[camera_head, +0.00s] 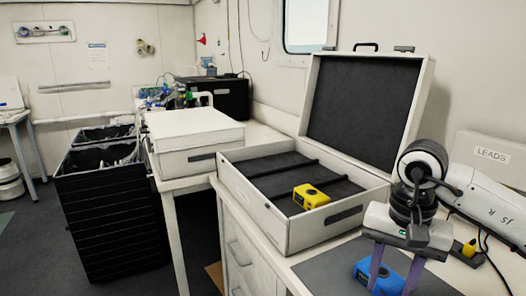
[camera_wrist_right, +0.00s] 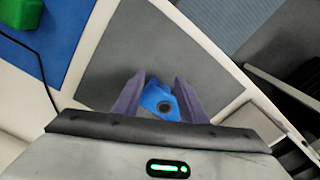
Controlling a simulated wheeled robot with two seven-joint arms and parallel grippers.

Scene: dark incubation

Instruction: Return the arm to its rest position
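My right gripper (camera_head: 393,287) comes in from the right in the head view, pointing down over a grey mat. Its two purple fingers are apart, with a small blue device (camera_head: 364,274) low between and behind them. In the wrist view the right gripper (camera_wrist_right: 160,95) shows spread fingers, and the blue device (camera_wrist_right: 158,98) with its dark round spot lies beyond and between them on the grey mat (camera_wrist_right: 150,50). Whether a finger touches it I cannot tell. My left arm and gripper are not in view.
An open case (camera_head: 290,234) with dark foam holds a yellow device (camera_head: 310,196); its raised lid (camera_head: 362,110) stands close to my right arm. A box labelled LEADS (camera_head: 490,153) and another yellow item (camera_head: 469,248) are at right. A closed white case (camera_head: 190,125) stands farther left.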

